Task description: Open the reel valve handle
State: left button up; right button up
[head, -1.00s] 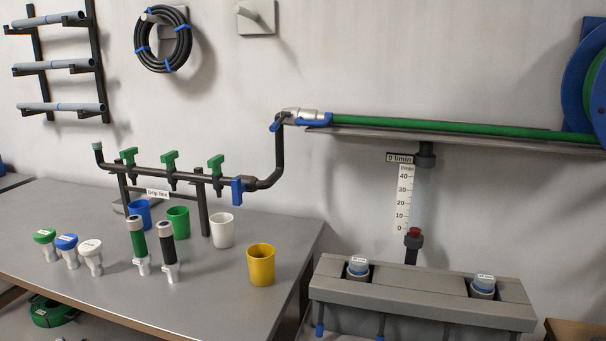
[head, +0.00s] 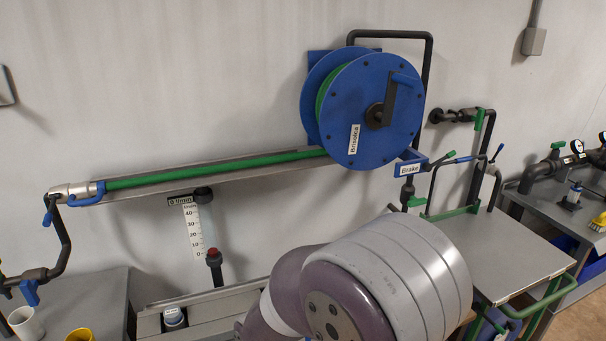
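A blue hose reel (head: 345,115) hangs on the wall in the upper middle, with green hose (head: 215,168) running from it along a grey rail to the left. A wall pipe fitting with a green handle (head: 479,120) is right of the reel. The handle appears roughly upright, partly seen against a dark pipe. I cannot tell for sure whether this is the reel valve handle. A blue lever labelled Brake (head: 410,170) sits below the reel. One of my arm links fills the lower middle and hides what is behind it. Neither gripper is in view.
A flow gauge reading 0 l/min (head: 193,225) is below the hose rail. A grey-topped cart (head: 515,265) with green rails stands at the right. A bench with pressure gauges (head: 577,147) is at the far right. Cups stand at the lower left.

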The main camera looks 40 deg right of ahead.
aim_at(414, 202)
jog(key=z, duration=2)
jog(key=i+l+u, duration=0.1)
jog(key=i+l, duration=0.2)
jog(key=i+l+u, duration=0.15)
jog(key=i+l, duration=0.15)
jog(key=l, duration=0.2)
jog(key=i+l+u, duration=0.1)
jog(key=i+l, duration=0.2)
jog(key=i+l+u, duration=0.15)
jog(key=l, duration=0.4)
jog(key=i+l+u, duration=0.1)
jog(key=i+l, duration=0.25)
jog(key=l, duration=0.15)
jog(key=i+l+u, duration=0.15)
jog(key=l, duration=0.35)
jog(key=i+l+u, duration=0.1)
jog(key=i+l, duration=0.15)
jog(key=l, duration=0.3)
jog(key=i+l+u, duration=0.15)
jog(key=l, duration=0.4)
